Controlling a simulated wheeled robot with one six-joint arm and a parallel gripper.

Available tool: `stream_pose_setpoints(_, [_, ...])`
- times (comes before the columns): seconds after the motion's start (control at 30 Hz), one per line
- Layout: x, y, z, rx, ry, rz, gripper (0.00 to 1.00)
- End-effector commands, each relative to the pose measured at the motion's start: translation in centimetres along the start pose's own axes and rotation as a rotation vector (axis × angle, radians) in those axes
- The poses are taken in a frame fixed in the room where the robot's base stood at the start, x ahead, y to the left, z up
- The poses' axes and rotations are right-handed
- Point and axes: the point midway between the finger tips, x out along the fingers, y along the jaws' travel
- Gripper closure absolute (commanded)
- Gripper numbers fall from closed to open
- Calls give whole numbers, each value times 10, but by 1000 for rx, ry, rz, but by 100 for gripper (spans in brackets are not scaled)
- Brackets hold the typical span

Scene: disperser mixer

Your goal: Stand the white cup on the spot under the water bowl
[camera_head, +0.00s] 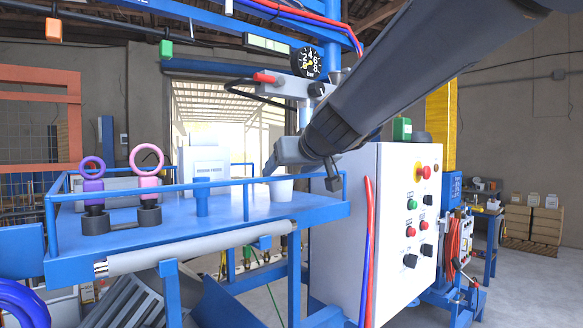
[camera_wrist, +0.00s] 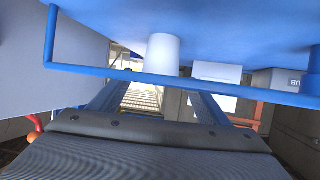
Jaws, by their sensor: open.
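The white cup (camera_head: 280,188) stands upright on the blue railed platform (camera_head: 235,212), near its right end. In the wrist view the scene is upside down, and the cup (camera_wrist: 163,52) shows in the middle beyond the blue rail. My gripper (camera_head: 302,174) is just above and beside the cup in the head view. Its two fingers are apart in the wrist view (camera_wrist: 155,103), with the cup ahead between their lines and nothing held. I cannot make out the water bowl for certain. The spot under it is not clear either.
The blue rail (camera_wrist: 130,75) runs along the platform edge near my gripper. A white control cabinet (camera_head: 390,220) stands close on the right. A white machine (camera_head: 207,160), a blue post (camera_head: 202,197) and two ring-topped stands (camera_head: 146,190) (camera_head: 95,200) occupy the platform's left and middle.

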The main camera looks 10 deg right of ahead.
Motion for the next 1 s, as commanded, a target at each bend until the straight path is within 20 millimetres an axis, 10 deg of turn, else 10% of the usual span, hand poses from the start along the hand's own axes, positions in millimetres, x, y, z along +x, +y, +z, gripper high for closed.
stream_pose_setpoints(0.67, [39,0,0,1,0,-1,30])
stream_pose_setpoints(0.9, [39,0,0,1,0,0,69])
stream_pose_setpoints(1.0, [39,0,0,1,0,0,71])
